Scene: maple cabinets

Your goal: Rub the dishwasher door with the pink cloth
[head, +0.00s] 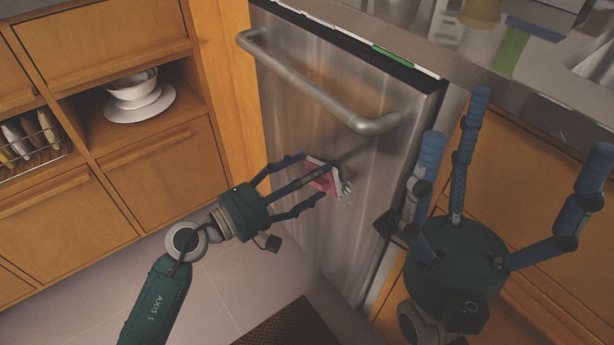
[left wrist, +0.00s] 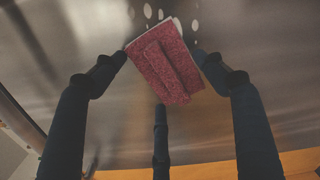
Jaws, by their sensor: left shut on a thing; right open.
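The dishwasher door (head: 300,115) is brushed steel with a bar handle (head: 310,85) near its top, and it looks slightly tilted out from the cabinet. The pink cloth (head: 326,178) is a folded pad held against or very near the door's middle, below the handle. My left gripper (head: 318,178) is shut on it. In the left wrist view the cloth (left wrist: 165,68) sits between the fingers, with white spots (left wrist: 165,14) on the steel beyond it. Contact with the door cannot be told for certain. My right gripper (head: 510,165) is open and empty, right of the door.
Wooden cabinets (head: 165,185) stand at the left, with bowls on a plate (head: 140,100) in an open shelf and a wire rack (head: 30,140) beside it. A counter (head: 440,60) runs above the door. A dark mat (head: 292,328) lies on the tiled floor.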

